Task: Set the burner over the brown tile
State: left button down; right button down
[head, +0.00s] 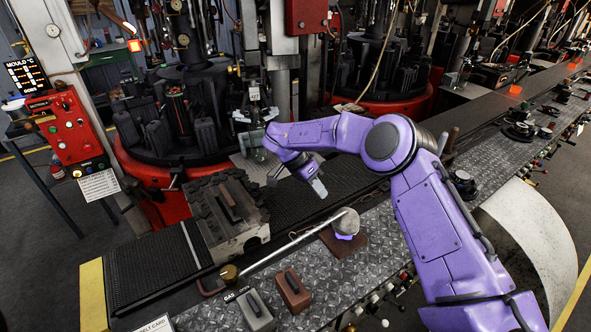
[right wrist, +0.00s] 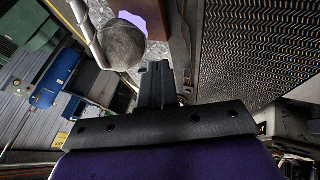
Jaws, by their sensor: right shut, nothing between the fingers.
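The burner (head: 345,222) is a grey rounded head at the end of a thin metal pipe (head: 290,246). In the head view it is above the brown tile (head: 358,250), which lies flat on the metal plate. A purple patch shows under the head. My right gripper (head: 318,187) is shut and empty, behind and to the left of the burner head, apart from it. In the right wrist view the burner head (right wrist: 122,45) and part of the brown tile (right wrist: 153,14) are just beyond my shut fingers (right wrist: 155,80). My left gripper is not in view.
A brass knob (head: 228,273) marked GAS is at the pipe's other end. A grey block (head: 254,311) and a brown block (head: 292,290) stand in front. A dark mould block (head: 228,205) is at the left. Red rotary machines (head: 180,115) fill the back.

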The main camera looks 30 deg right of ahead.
jog(key=b+v, duration=0.1)
jog(key=v, duration=0.6)
jog(key=shift+a+r, duration=0.15)
jog(key=shift+r, duration=0.2)
